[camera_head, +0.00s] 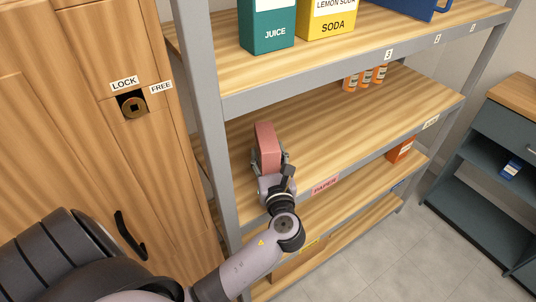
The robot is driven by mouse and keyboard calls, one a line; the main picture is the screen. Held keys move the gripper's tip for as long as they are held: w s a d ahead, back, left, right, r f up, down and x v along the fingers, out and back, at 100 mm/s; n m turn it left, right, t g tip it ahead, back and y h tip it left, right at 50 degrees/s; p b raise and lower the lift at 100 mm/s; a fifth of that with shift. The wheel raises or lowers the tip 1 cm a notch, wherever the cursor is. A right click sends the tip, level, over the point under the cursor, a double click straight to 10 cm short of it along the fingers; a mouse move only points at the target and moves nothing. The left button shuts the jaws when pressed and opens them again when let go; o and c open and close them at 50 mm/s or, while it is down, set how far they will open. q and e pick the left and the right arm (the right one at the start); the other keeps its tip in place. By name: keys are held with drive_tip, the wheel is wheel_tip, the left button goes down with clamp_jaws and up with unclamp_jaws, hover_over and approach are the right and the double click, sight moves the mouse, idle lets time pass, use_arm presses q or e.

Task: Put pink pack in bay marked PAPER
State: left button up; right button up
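The pink pack (266,146) is a small box at the left end of the middle shelf (330,125), near the post. My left gripper (270,163) reaches in from the front with a finger on each side of the pack's near end and is shut on it. I cannot tell whether the pack touches the board or hangs just above it. My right gripper is not in view.
The shelf above holds a teal JUICE carton (267,28) and a yellow SODA carton (326,20). Several small orange bottles (365,78) stand at the back of the middle shelf. An orange box (401,149) sits lower right. A grey post (203,100) stands close left of the pack.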

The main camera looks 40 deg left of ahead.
use_arm(q)
drive_tip(key=shift+o, duration=1.3)
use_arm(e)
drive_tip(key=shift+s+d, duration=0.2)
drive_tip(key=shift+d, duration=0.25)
use_arm(q)
drive_tip(key=shift+r, duration=0.2)
drive_tip(key=shift+s+d+f, duration=0.1)
drive_tip(key=shift+s+d, duration=0.1)
drive_tip(key=shift+d, duration=0.05)
drive_tip(key=b+v, duration=0.2)
drive_tip(key=v, duration=0.9)
drive_tip(key=shift+s+d, duration=0.15)
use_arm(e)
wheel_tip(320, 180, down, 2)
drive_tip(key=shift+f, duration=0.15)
